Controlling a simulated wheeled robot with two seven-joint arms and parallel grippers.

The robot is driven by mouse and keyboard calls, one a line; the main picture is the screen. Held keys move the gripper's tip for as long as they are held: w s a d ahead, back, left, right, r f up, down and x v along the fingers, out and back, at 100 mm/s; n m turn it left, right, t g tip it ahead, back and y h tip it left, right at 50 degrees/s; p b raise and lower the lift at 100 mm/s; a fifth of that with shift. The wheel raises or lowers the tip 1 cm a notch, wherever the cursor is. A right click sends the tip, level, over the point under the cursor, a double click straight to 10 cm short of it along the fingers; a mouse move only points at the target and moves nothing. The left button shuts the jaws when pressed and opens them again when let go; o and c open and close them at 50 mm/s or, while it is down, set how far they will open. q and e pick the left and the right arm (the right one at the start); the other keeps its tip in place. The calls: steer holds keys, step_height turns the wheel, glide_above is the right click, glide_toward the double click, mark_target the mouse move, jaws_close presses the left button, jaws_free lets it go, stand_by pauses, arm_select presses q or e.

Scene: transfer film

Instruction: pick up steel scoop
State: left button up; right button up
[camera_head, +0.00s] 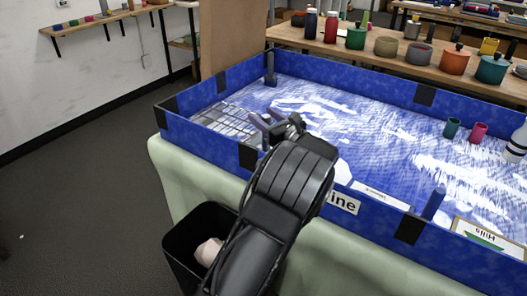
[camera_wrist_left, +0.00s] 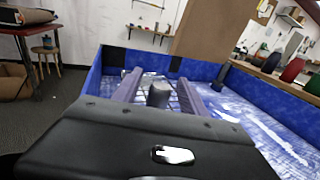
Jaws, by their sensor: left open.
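My left gripper (camera_head: 265,123) is over the left end of the blue-walled table, with its arm coming up across the near wall. In the left wrist view its two purple-grey fingers (camera_wrist_left: 158,79) stand apart. A grey, rounded upright piece (camera_wrist_left: 158,95) shows between them; I cannot tell whether it is part of the steel scoop, or whether the fingers touch it. I cannot clearly make out the scoop elsewhere; my arm hides part of the table. My right gripper is not in view.
A wire rack (camera_head: 225,121) lies at the left end inside the blue wall (camera_head: 350,78). A green cup (camera_head: 451,128), a red cup (camera_head: 478,133) and a white bottle (camera_head: 516,146) stand to the right. A black bin (camera_head: 184,247) is below the near edge.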

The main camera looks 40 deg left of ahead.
arm_select(q)
steer(key=shift+x, duration=1)
steer(key=shift+c, duration=0.5)
jaws_close()
stand_by(0.5)
